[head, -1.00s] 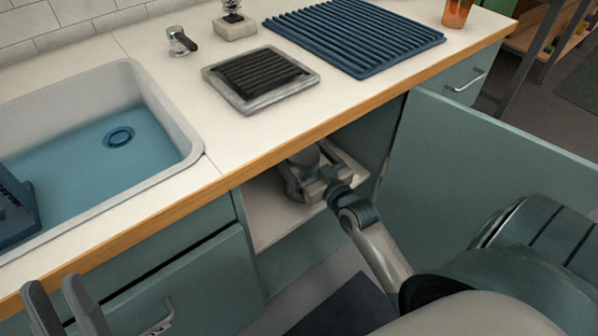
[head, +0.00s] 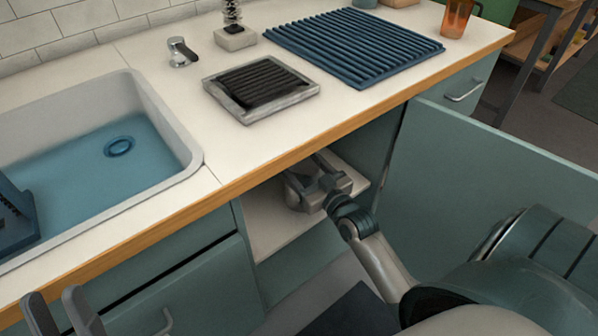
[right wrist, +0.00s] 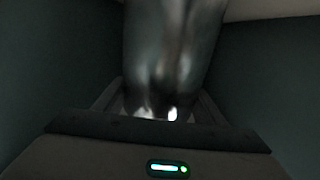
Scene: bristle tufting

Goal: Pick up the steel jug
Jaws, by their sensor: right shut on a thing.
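The steel jug (right wrist: 172,50) fills the top middle of the right wrist view as a shiny, dark, rounded metal body. It stands between the fingers of my right gripper, which is shut on it. In the head view my right gripper (head: 312,184) is inside the open cabinet under the counter, and the jug there is mostly hidden by the gripper and the counter edge. My left gripper (head: 55,300) is at the lower left of the head view, in front of the drawers. Its two fingers are apart, with nothing seen between them.
The counter (head: 190,105) overhangs the cabinet, above my right gripper. The cabinet shelf (head: 272,222) shows bare at the front left. The open cabinet door (head: 480,165) stands to the right. A sink (head: 150,120), a black-ribbed tray (head: 260,85) and a blue ribbed mat (head: 355,45) are above.

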